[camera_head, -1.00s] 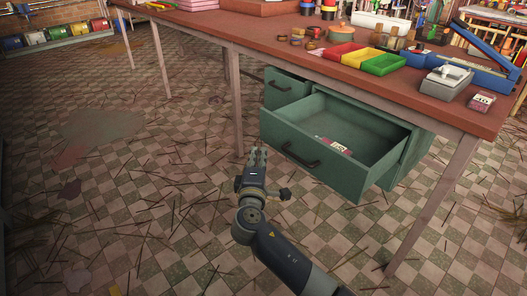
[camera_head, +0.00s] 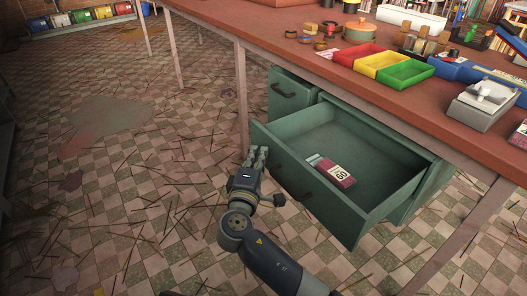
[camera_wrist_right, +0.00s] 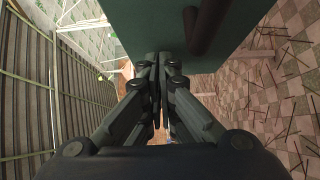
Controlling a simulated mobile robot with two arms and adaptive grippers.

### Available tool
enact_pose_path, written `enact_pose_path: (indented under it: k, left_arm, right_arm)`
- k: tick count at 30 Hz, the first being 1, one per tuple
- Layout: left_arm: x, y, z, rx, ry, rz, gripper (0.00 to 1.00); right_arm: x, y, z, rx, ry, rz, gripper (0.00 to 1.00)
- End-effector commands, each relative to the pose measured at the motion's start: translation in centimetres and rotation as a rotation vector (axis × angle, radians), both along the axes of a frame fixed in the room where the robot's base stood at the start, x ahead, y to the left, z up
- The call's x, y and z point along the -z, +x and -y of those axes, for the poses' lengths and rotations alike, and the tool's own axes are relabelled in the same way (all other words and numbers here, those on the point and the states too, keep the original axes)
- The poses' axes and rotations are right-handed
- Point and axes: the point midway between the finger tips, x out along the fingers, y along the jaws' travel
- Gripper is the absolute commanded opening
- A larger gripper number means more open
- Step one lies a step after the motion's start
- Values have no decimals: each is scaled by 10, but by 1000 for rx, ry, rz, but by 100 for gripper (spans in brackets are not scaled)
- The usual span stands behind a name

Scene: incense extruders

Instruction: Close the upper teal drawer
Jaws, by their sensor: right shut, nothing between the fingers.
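The open teal drawer (camera_head: 380,216) juts out from under the red-topped table in the head view. My right gripper (camera_head: 257,156) is shut and empty, beside the left part of the drawer front. I cannot tell whether it touches the panel. In the right wrist view, the shut fingers (camera_wrist_right: 157,68) point at the lower part of the teal front (camera_wrist_right: 130,25), with the dark handle (camera_wrist_right: 206,28) above and to the right. My left gripper is not in view.
A small red and white box (camera_head: 330,172) lies inside the drawer. A second teal front (camera_head: 290,95) with a handle stands behind, at left. A table leg (camera_head: 241,95) is just beyond my gripper. The table (camera_head: 283,44) holds coloured trays and jars. Thin sticks litter the tiled floor.

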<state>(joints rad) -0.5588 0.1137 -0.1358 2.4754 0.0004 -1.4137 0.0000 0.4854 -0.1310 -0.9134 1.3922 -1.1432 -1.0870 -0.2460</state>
Motion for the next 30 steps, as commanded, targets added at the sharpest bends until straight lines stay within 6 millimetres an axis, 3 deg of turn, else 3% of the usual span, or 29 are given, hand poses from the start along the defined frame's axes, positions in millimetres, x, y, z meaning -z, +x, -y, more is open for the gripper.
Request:
enact_pose_path:
  k: [20,26,30]
  left_arm:
    - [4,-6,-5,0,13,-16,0]
    - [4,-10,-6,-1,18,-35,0]
    - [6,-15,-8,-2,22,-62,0]
  right_arm:
    - [0,-1,1,1,0,1,0]
    - [-1,15,22,4,-1,2,0]
    - [-1,35,48,6,-2,2,0]
